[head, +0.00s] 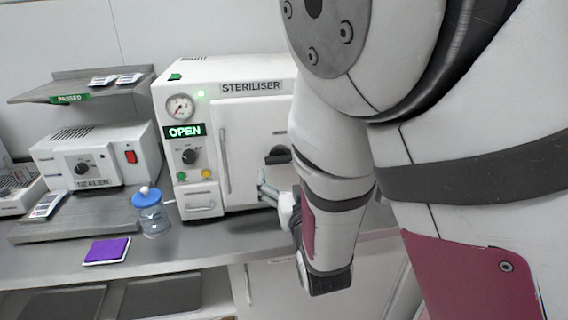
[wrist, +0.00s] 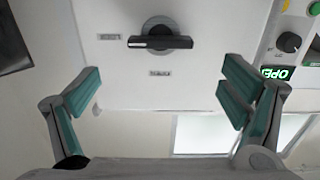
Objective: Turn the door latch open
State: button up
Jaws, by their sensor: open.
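The steriliser (head: 255,100) is a white box on the counter with a closed-looking front door (head: 250,135). Its dark latch (head: 278,155) is partly hidden by my arm in the head view. In the wrist view the latch (wrist: 160,42) is a black bar on a round grey hub, lying about level across the picture. My gripper (wrist: 162,90) is open, with teal finger pads wide apart and nothing between them. The latch lies beyond the fingertips, between them left to right, and apart from them. In the head view my gripper (head: 268,192) is low before the door, mostly hidden by my arm.
The steriliser's green display (head: 184,131) reads OPEN. A vertical bar handle (head: 225,160) is on the door's left. A blue-lidded jar (head: 151,215), a purple pad (head: 106,251) and a sealer (head: 97,155) stand to the left. My arm covers the right side.

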aim_at(283, 160)
jog(key=shift+w+a+f+b, duration=0.1)
jog(key=shift+w+b, duration=0.25)
jog(key=shift+b, duration=0.9)
jog(key=b, duration=0.3)
jog(key=shift+w+f+b, duration=0.1)
jog(key=shift+f+b, duration=0.05)
jog(key=shift+b, duration=0.2)
jog(key=x, duration=0.8)
jog(key=c, duration=1.2)
